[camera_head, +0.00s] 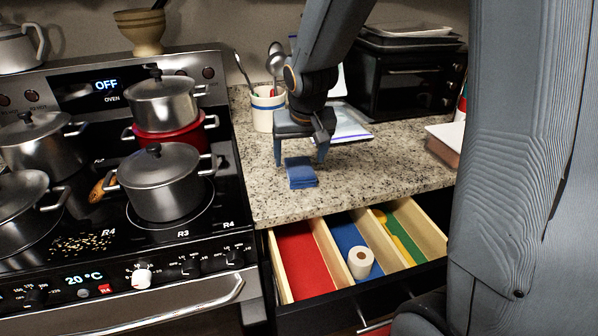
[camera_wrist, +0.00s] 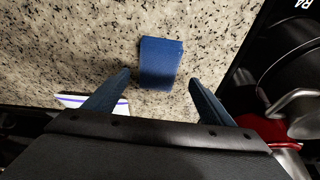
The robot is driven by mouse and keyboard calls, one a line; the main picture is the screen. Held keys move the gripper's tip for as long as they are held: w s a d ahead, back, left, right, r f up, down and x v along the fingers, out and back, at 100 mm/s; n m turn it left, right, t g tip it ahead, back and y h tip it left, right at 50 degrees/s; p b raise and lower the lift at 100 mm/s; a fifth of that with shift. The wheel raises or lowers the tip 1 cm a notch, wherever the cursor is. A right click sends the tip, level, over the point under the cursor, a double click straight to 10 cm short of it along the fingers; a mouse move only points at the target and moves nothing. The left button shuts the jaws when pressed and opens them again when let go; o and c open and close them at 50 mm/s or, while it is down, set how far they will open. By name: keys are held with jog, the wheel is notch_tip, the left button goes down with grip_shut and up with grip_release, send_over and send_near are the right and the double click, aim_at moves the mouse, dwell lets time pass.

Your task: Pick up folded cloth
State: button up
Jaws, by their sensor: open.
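The folded cloth (camera_head: 301,173) is a small blue rectangular stack lying on the speckled stone counter. My gripper (camera_head: 299,164) is above it, pointing down, with its two fingers apart, one toward each side of the cloth. In the wrist view the cloth (camera_wrist: 160,62) lies ahead of the gap between the open fingers (camera_wrist: 160,82). The fingers hold nothing. I cannot tell the exact height of the fingertips over the counter.
Left is a stove with several steel pots (camera_head: 164,182). Behind my gripper stand a utensil crock (camera_head: 266,112) and a black toaster oven (camera_head: 410,85). A white-and-blue flat item (camera_head: 350,128) lies close by. Below, an open drawer (camera_head: 284,284) has coloured compartments and a paper roll (camera_head: 361,263).

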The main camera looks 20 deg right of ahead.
aim_at(300, 167)
jog(key=shift+p+x, duration=0.55)
jog(key=shift+x, duration=2.05)
jog(key=shift+s+d, duration=0.15)
jog(key=c, duration=1.2)
jog(key=shift+o, duration=0.2)
jog(key=shift+r, duration=0.1)
notch_tip(300, 167, up, 10)
jog(key=b, duration=0.1)
jog(key=o, duration=0.4)
jog(key=c, duration=0.3)
jog(key=shift+s+f, duration=0.1)
jog(key=shift+f, duration=0.15)
